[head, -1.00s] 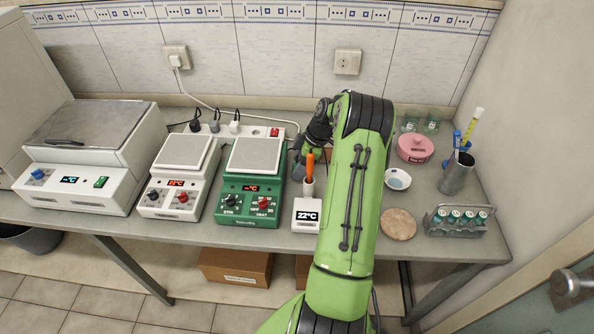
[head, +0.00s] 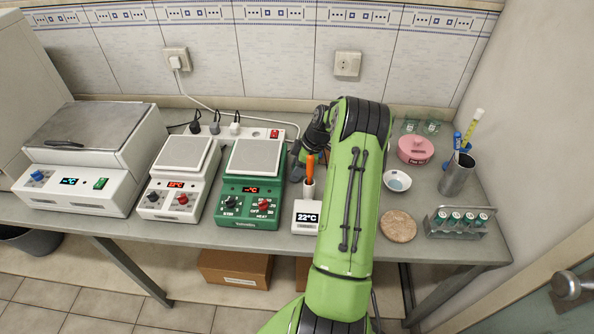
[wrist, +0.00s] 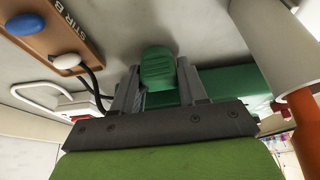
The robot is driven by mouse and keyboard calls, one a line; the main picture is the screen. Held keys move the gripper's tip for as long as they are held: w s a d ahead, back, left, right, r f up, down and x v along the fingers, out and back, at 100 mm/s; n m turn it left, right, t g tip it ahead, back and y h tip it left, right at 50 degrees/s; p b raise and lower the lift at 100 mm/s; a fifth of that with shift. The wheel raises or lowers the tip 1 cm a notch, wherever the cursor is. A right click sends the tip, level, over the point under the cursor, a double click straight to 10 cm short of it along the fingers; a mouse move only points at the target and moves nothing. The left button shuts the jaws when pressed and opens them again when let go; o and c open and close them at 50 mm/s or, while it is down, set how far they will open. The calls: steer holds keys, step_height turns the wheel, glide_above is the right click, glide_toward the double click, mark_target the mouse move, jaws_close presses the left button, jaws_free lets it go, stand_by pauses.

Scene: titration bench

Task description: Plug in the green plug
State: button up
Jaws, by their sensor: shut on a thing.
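The green plug (wrist: 158,68) is between the fingers of my gripper (wrist: 158,84) in the wrist view, and the gripper is shut on it. Its ribbed back faces the camera; its pins are hidden. In the head view my arm covers most of the gripper, and the plug cannot be made out. The white power strip (head: 256,132) lies along the back of the bench, with several plugs in its left part and a red switch at its right end. My gripper is near that right end, in front of it. The green hotplate (head: 250,190) stands left of my arm.
The stand with an orange-handled tool (head: 306,218) is close beside my gripper. A brown stir bar box (wrist: 85,40) is near it in the wrist view. A white hotplate (head: 180,180) stands left; a pink pot (head: 415,151), dish (head: 397,181) and vial rack (head: 460,222) stand right.

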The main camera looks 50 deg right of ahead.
step_height(320, 180, up, 10)
steer(key=shift+p, duration=0.55)
steer(key=shift+r, duration=0.1)
